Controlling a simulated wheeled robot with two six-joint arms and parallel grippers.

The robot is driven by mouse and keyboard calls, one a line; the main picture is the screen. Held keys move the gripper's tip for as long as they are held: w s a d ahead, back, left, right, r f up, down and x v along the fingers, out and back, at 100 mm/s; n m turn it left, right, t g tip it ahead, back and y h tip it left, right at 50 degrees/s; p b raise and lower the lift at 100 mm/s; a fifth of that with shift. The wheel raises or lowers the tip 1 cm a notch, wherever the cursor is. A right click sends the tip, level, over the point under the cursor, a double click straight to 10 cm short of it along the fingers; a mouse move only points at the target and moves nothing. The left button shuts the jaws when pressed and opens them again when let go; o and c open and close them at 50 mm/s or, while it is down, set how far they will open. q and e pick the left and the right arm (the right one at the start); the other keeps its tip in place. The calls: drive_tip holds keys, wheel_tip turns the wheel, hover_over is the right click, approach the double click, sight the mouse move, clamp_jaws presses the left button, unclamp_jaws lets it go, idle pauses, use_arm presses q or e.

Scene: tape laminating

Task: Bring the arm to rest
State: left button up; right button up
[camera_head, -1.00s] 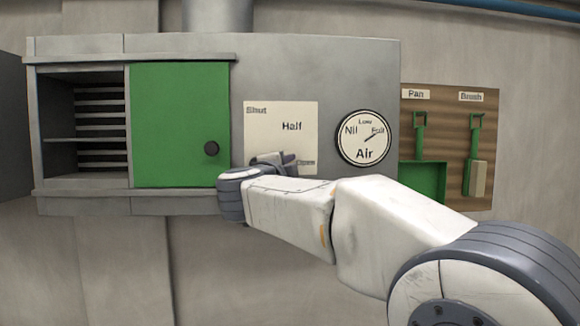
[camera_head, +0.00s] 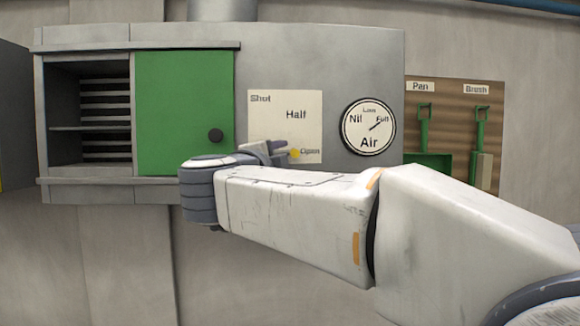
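My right arm comes in from the right and crosses low in front of a grey wall cabinet. Its gripper (camera_head: 272,150) is small and partly hidden behind the wrist, by the lower left part of a white plate (camera_head: 272,115) marked Shut, Half and Open. A small yellow knob (camera_head: 295,153) shows right by the fingertips, beside the word Open. I cannot tell whether the fingers touch the knob or how far apart they are. My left gripper is out of view.
An air gauge (camera_head: 368,127) points toward Full. A green pan (camera_head: 430,160) and brush (camera_head: 481,145) hang at right.

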drive_tip(key=shift+v, duration=1.05)
